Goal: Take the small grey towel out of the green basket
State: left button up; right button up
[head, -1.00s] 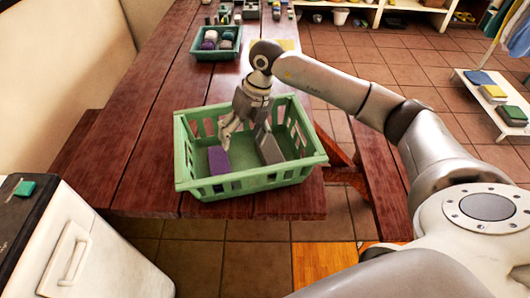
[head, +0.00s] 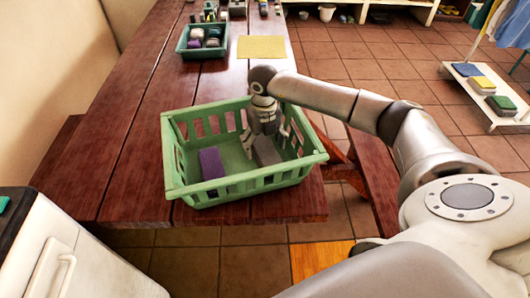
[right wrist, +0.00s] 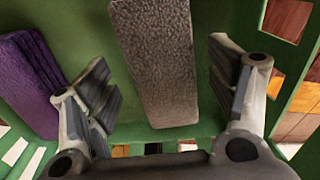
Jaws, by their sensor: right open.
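The green basket (head: 262,183) stands near the end of the wooden table. The small grey towel (head: 266,151) lies folded inside it, on the right side. A folded purple towel (head: 211,163) lies to its left in the same basket. My right gripper (head: 266,146) is down inside the basket over the grey towel, open. In the right wrist view the grey towel (right wrist: 160,65) lies between the line of the two spread fingers (right wrist: 165,105), and the purple towel (right wrist: 28,80) is beyond the left finger. No contact with the towel is visible. My left gripper is not in view.
A darker green basket (head: 203,52) with several rolled items stands farther up the table. A yellow cloth (head: 262,47) lies near it. A white cabinet (head: 70,250) is at the lower left. A low white rack (head: 490,100) with folded cloths stands at the right.

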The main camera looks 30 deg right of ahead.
jog(key=shift+f, duration=1.25)
jog(key=c, duration=1.1)
